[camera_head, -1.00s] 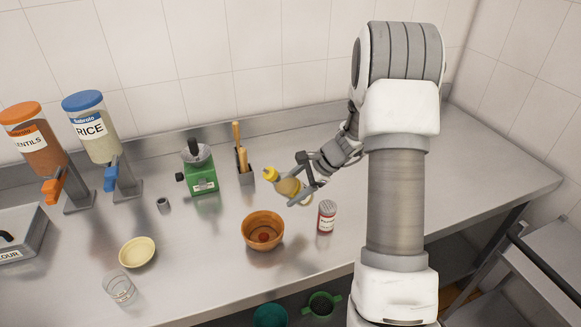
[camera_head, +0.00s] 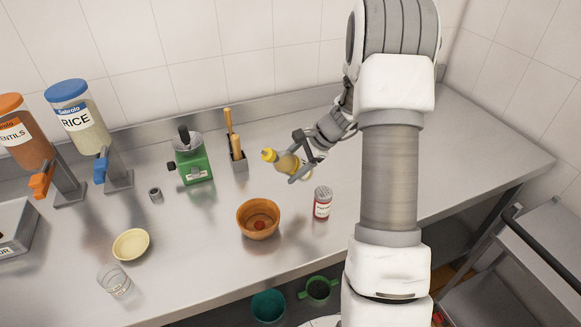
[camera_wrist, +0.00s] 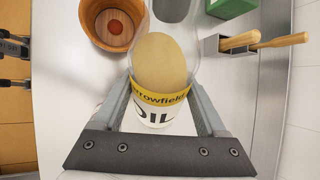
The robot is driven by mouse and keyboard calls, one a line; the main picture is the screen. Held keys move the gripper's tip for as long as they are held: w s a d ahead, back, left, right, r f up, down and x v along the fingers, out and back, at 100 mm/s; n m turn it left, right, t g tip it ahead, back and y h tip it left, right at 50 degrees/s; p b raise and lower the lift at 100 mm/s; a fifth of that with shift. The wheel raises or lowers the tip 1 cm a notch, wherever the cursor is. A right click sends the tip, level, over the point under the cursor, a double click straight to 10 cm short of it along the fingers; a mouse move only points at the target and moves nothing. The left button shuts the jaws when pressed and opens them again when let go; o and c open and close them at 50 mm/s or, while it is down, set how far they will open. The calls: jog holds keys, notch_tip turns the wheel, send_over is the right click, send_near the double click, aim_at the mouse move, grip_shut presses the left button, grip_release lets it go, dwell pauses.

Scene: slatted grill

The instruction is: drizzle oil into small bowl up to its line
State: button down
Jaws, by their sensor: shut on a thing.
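My gripper (camera_head: 297,164) is shut on the oil bottle (camera_head: 287,162), which has a yellow cap and is tilted with the cap toward the left. In the wrist view the bottle (camera_wrist: 165,65) sits between the fingers, with a yellow band and "OIL" on its label. The bottle is above the counter, behind and slightly right of an orange-brown bowl (camera_head: 246,222) with a small red spot inside. This bowl also shows in the wrist view (camera_wrist: 90,32). A cream bowl (camera_head: 131,244) stands farther left. No oil stream is visible, and I cannot make out a fill line.
A red-labelled shaker (camera_head: 322,203) stands right of the orange-brown bowl. A clear glass (camera_head: 114,280) and rice dispenser (camera_head: 80,118) are left. The right counter is clear.

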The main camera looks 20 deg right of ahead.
aim_at(303, 161)
jog(key=shift+w+d+f+n+t+h+b, duration=0.15)
jog(key=shift+w+d+f+h+b, duration=0.1)
jog(key=shift+d+h+b, duration=0.35)
jog(key=shift+w+d+f+n+t+h+b, duration=0.15)
jog(key=shift+d+f+h+b, duration=0.2)
jog(key=shift+b, duration=0.35)
jog(key=shift+w+d+f+h+b, duration=0.15)
jog(key=shift+d+f+h+b, duration=0.2)
jog(key=shift+h+b, duration=0.6)
jog(key=shift+w+d+f+n+t+h+b, duration=0.2)
jog(key=shift+d+f+n+t+h+b, duration=0.5)
jog(key=shift+b, duration=0.9)
jog(key=shift+h+b, duration=0.35)
jog(key=shift+h, duration=0.15)
jog(key=shift+f, duration=0.1)
jog(key=shift+d+f+b, duration=0.1)
jog(key=shift+b, duration=0.25)
